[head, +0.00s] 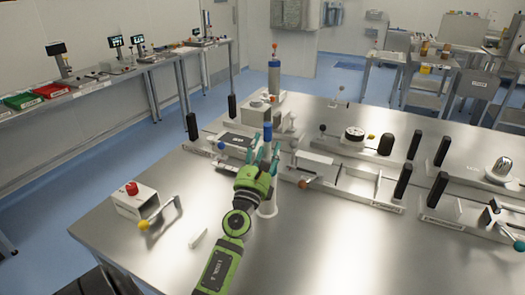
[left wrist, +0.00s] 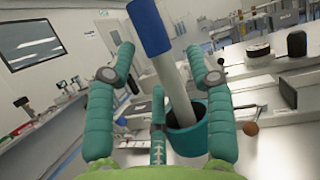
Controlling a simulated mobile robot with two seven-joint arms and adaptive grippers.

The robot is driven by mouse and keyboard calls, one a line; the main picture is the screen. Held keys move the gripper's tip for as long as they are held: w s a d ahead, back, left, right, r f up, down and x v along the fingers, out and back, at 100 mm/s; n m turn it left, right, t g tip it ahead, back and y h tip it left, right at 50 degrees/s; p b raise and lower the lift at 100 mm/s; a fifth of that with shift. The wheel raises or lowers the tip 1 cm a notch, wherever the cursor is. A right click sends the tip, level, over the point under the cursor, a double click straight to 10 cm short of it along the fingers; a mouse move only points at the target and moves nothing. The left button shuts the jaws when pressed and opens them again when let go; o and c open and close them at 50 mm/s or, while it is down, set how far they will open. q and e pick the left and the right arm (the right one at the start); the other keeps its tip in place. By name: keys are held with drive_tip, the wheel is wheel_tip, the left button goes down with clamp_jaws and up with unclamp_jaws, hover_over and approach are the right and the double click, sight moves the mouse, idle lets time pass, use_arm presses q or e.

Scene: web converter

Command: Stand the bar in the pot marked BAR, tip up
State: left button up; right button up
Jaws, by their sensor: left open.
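The bar, a white rod with a blue end, stands with its blue end up (head: 267,131). In the left wrist view its white shaft (left wrist: 172,88) goes down into a teal, dark-mouthed pot (left wrist: 188,138). It looks slanted there, but upright in the head view. No BAR marking is readable. My left gripper (head: 262,160) is at the pot and bar, with its teal fingers apart. The left wrist view shows the open fingers (left wrist: 158,75) to either side of the bar, no clear grip on it. The gripper hides part of the bar and pot in the head view. My right gripper is not in view.
A box with a red button (head: 132,190) and a yellow-knobbed lever (head: 145,224) stand at the left. A small white block (head: 198,238) lies near my left arm. Fixtures with black handles (head: 403,182) crowd the back and right. The front-right tabletop (head: 350,250) is clear.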

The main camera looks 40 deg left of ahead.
use_arm(q)
drive_tip(key=b+v, duration=0.4)
drive_tip(key=v, duration=0.8)
drive_tip(key=shift+r, duration=0.1)
